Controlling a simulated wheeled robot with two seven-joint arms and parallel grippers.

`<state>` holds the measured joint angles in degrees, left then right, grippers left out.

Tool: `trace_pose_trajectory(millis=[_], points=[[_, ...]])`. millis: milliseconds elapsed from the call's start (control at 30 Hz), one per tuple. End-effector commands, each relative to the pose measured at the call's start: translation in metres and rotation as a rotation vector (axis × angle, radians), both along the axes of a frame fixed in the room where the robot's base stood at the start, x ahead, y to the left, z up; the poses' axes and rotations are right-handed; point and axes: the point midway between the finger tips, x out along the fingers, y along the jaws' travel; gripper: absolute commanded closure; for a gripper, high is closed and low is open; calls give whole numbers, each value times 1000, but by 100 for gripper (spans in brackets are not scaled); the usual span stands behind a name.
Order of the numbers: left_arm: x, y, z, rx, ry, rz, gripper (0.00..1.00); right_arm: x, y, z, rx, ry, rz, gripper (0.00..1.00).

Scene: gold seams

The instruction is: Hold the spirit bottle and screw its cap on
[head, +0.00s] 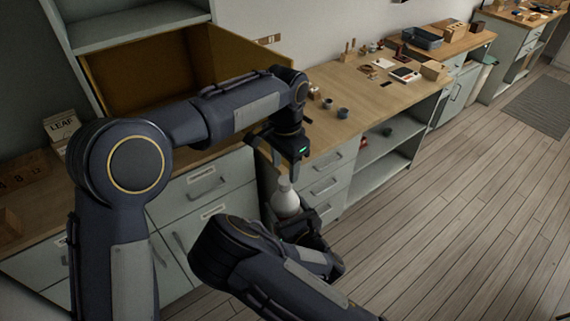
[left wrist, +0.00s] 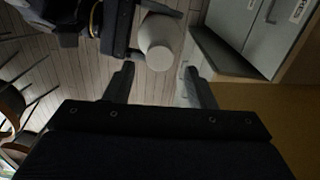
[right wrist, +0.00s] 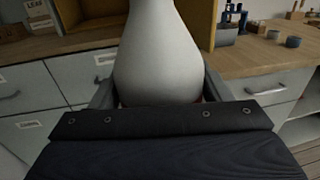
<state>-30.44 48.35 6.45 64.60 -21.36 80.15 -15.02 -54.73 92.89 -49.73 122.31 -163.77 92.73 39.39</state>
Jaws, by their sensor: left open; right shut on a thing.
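The spirit bottle (head: 287,202) is pale white, roughly upright, with a narrower top. It is held in front of the drawers. My right gripper (head: 306,228) is shut on its body; in the right wrist view the bottle (right wrist: 158,55) fills the space between the fingers, and its top is out of frame. My left gripper (head: 288,163) is open and just above the bottle, pointing down. In the left wrist view the bottle (left wrist: 160,42) shows beyond the spread fingers (left wrist: 157,82), apart from them, with nothing between them. I cannot make out a separate cap.
Grey drawers (head: 325,187) stand close behind the bottle. An open brown cabinet (head: 150,75) is behind my left arm. The wooden floor (head: 470,190) at right is clear.

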Motion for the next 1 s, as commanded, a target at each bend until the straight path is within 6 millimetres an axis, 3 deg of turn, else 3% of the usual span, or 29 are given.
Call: trace_pose_trajectory(millis=[500, 867, 1000], points=[[0, 0, 34, 2, -3, 720, 50, 0, 0, 2, 1, -6, 0, 93], [0, 0, 35, 1, -1, 752, 50, 0, 0, 2, 1, -6, 0, 93], [0, 0, 26, 3, 0, 751, 50, 0, 0, 2, 1, -6, 0, 93]])
